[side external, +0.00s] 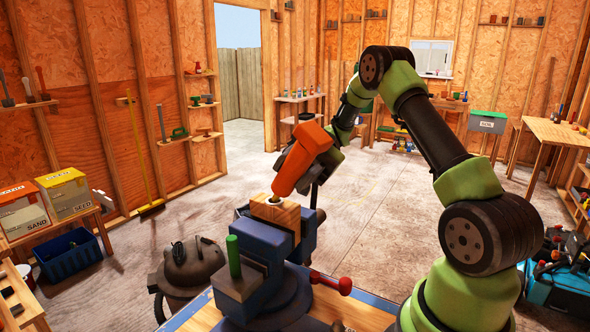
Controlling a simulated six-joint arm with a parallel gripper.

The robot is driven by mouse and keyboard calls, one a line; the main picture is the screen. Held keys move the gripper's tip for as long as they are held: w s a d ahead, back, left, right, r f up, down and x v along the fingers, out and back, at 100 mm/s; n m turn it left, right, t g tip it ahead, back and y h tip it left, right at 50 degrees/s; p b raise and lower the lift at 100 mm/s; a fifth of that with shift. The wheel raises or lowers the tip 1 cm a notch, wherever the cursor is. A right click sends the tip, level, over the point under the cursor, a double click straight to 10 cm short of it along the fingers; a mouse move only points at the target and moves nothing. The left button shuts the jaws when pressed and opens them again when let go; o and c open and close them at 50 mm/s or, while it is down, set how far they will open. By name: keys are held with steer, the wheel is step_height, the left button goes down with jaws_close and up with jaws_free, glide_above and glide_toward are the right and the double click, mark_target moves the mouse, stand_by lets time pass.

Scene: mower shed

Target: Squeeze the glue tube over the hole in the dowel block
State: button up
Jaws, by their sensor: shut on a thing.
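An orange glue tube (298,160) is held by my gripper (322,160), whose dark jaws are shut on it from the right. The tube tilts, its narrow lower end pointing down and left. The wooden dowel block (284,215) is clamped in a blue vise (263,242). The tube's lower end is just above the top of the block, close to a small pale and dark spot there. I cannot tell whether that spot is the nozzle or the hole, or whether the tip touches the block. No glue can be made out.
A green upright cylinder (234,256) stands at the vise's near jaw, and a red knob (345,286) sticks out at its right. A shop vacuum (190,266) stands left of the bench. Open concrete floor (375,205) lies behind.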

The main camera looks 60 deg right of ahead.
steer(key=shift+r, duration=3.05)
steer(key=n, duration=0.3)
steer(key=shift+n+t+h, duration=0.3)
steer(key=shift+t, duration=0.1)
steer(key=n+t, duration=0.1)
steer(key=n, duration=0.3)
steer(key=shift+n+h, duration=0.3)
steer(key=shift+n, duration=0.1)
steer(key=shift+a+t, duration=0.1)
steer(key=shift+t, duration=0.2)
